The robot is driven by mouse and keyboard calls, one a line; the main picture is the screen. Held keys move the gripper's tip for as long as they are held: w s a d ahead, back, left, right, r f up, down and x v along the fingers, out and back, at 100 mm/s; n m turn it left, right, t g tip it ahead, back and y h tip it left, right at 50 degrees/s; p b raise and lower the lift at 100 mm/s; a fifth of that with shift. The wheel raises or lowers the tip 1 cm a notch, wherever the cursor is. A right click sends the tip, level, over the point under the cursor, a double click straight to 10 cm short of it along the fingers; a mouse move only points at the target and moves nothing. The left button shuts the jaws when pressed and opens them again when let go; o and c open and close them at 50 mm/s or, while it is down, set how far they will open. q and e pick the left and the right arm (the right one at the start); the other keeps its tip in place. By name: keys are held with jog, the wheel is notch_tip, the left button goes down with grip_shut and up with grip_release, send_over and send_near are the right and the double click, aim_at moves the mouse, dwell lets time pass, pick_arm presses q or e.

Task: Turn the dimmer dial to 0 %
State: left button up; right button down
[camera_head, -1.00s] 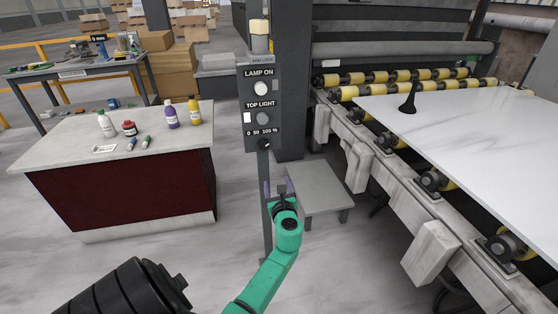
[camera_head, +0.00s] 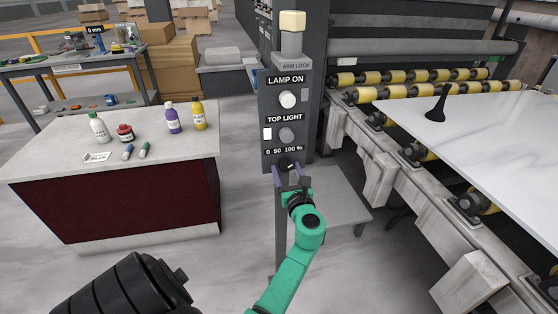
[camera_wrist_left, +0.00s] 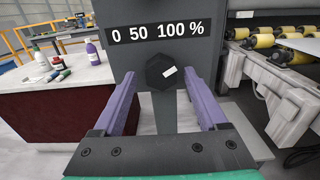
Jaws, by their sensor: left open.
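The dimmer dial (camera_head: 289,165) is a small black knob low on the grey control post, below the "0 50 100 %" label (camera_head: 284,151). In the left wrist view the dial (camera_wrist_left: 158,72) looks faceted, and its white mark sits on its right side, tilted slightly up. My left gripper (camera_head: 288,174) is open, with its purple fingers pointing at the panel. In the left wrist view its fingers (camera_wrist_left: 160,82) stand to the left and right of the dial, with gaps on both sides. My right gripper is not in view.
A counter with bottles (camera_head: 60,140) stands left. A roller conveyor (camera_head: 405,150) carrying a white slab (camera_head: 480,125) stands right. A low grey table (camera_head: 335,200) is behind my arm.

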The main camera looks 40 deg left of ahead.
pick_arm(q)
jog(key=shift+w+a, duration=0.25)
jog(key=shift+s+d+r, duration=0.2)
jog(key=shift+d, duration=0.2)
jog(key=shift+c, duration=0.3)
jog(key=c, duration=0.5)
grip_shut()
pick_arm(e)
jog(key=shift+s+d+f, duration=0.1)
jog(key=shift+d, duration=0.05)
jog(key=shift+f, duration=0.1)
